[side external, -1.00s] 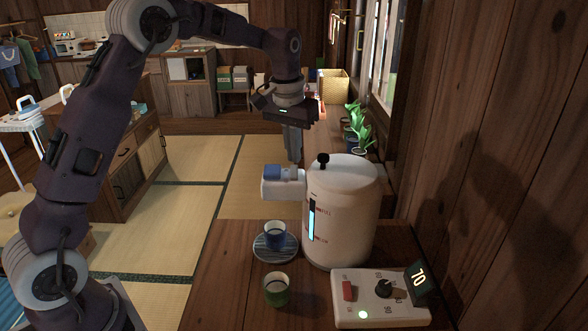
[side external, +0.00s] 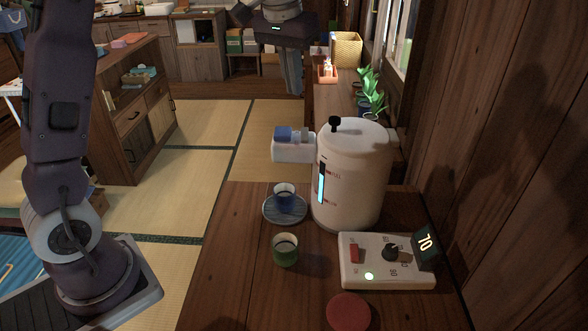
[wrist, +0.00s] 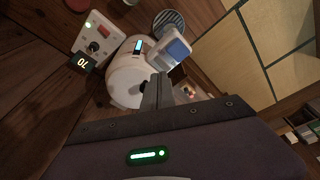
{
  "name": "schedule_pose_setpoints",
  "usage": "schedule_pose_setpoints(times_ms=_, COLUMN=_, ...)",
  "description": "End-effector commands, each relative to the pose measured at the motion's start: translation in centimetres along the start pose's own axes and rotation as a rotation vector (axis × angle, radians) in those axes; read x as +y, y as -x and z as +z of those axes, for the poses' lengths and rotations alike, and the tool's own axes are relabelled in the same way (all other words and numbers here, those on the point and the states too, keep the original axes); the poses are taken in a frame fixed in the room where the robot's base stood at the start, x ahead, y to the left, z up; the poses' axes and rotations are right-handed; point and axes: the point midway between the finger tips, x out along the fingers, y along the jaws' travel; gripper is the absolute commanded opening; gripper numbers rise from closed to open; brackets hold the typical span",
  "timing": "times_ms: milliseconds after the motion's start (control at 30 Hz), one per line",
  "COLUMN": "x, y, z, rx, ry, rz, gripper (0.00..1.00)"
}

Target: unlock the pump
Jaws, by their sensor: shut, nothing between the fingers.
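The pump (side external: 352,180) is a white cylinder with a black knob (side external: 335,124) on top and a lit blue level gauge on its side. A white spout head (side external: 293,150) juts out to its left, with a blue block (side external: 283,133) and a pale grey piece on top. In the wrist view the pump (wrist: 128,85) and blue block (wrist: 177,50) lie past the fingertips. My gripper (side external: 293,92) is shut and empty, pointing down above the spout head and apart from it. The fingers (wrist: 155,85) also show shut in the wrist view. I cannot tell the lock's state.
A blue cup (side external: 284,197) stands on a striped saucer (side external: 270,212) below the spout. A green cup (side external: 285,250) is nearer. A control box (side external: 385,275) reading 70 has a green light. A red disc (side external: 348,312) lies in front.

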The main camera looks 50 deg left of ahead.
Motion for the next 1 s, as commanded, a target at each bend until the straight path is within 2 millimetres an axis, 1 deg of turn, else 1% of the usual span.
schedule_pose_setpoints(times_ms=33, x=0.4, y=2.7, z=3.3, rx=0.038, ry=-0.025, rz=0.013, gripper=0.0)
schedule_pose_setpoints(times_ms=67, x=0.6, y=3.9, z=5.5, rx=0.06, ry=-0.042, rz=0.019, gripper=0.0)
schedule_pose_setpoints(times_ms=100, x=0.7, y=5.2, z=8.4, rx=0.088, ry=-0.062, rz=0.027, gripper=0.0)
schedule_pose_setpoints(times_ms=167, x=0.8, y=6.3, z=13.0, rx=0.132, ry=-0.094, rz=0.039, gripper=0.0)
schedule_pose_setpoints(times_ms=200, x=0.7, y=6.6, z=16.0, rx=0.159, ry=-0.116, rz=0.045, gripper=0.0)
schedule_pose_setpoints(times_ms=267, x=0.5, y=6.4, z=20.2, rx=0.195, ry=-0.145, rz=0.052, gripper=0.0)
schedule_pose_setpoints(times_ms=300, x=0.3, y=5.9, z=22.5, rx=0.217, ry=-0.162, rz=0.056, gripper=0.0)
schedule_pose_setpoints(times_ms=400, x=-0.1, y=4.5, z=26.8, rx=0.258, ry=-0.193, rz=0.061, gripper=0.0)
schedule_pose_setpoints(times_ms=433, x=-0.2, y=4.1, z=27.6, rx=0.264, ry=-0.199, rz=0.062, gripper=0.0)
schedule_pose_setpoints(times_ms=500, x=-0.4, y=3.4, z=28.9, rx=0.277, ry=-0.209, rz=0.063, gripper=0.0)
schedule_pose_setpoints(times_ms=567, x=-0.4, y=3.1, z=29.3, rx=0.281, ry=-0.213, rz=0.063, gripper=0.0)
schedule_pose_setpoints(times_ms=767, x=-0.5, y=3.1, z=29.4, rx=0.28, ry=-0.213, rz=0.063, gripper=0.0)
schedule_pose_setpoints(times_ms=833, x=-0.4, y=3.3, z=29.1, rx=0.277, ry=-0.195, rz=0.066, gripper=0.0)
schedule_pose_setpoints(times_ms=867, x=-0.3, y=3.6, z=28.7, rx=0.272, ry=-0.172, rz=0.071, gripper=0.0)
schedule_pose_setpoints(times_ms=933, x=-0.1, y=4.7, z=26.8, rx=0.246, ry=-0.051, rz=0.091, gripper=0.0)
schedule_pose_setpoints(times_ms=967, x=0.0, y=5.4, z=25.6, rx=0.228, ry=0.029, rz=0.102, gripper=0.0)
schedule_pose_setpoints(times_ms=1000, x=0.1, y=6.3, z=23.5, rx=0.201, ry=0.161, rz=0.116, gripper=0.0)
